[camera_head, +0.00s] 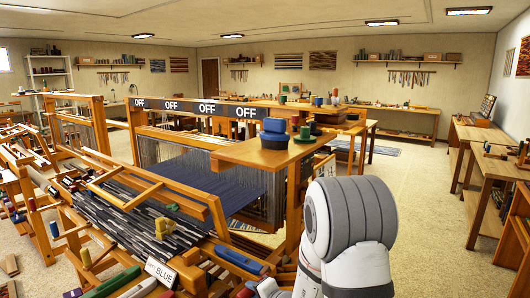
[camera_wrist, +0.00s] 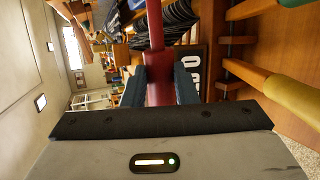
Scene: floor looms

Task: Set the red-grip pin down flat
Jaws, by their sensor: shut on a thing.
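The red-grip pin (camera_wrist: 157,82) shows in the wrist view as a red shaft with a thicker red grip. My gripper (camera_wrist: 160,76) is shut on its grip, with one dark finger on each side. The pin points away from the wrist toward the top of the picture, and its far end runs out of view. In the head view my white and grey arm stands at the lower right; my gripper and the pin are not visible there.
A wooden loom with dark blue cloth (camera_head: 205,180) fills the left and middle. A wooden shelf (camera_head: 240,157) on it bears a blue block (camera_head: 274,133). Several coloured pieces and a sign reading BLUE (camera_head: 161,271) lie in front. Open floor (camera_head: 420,190) lies right of my arm.

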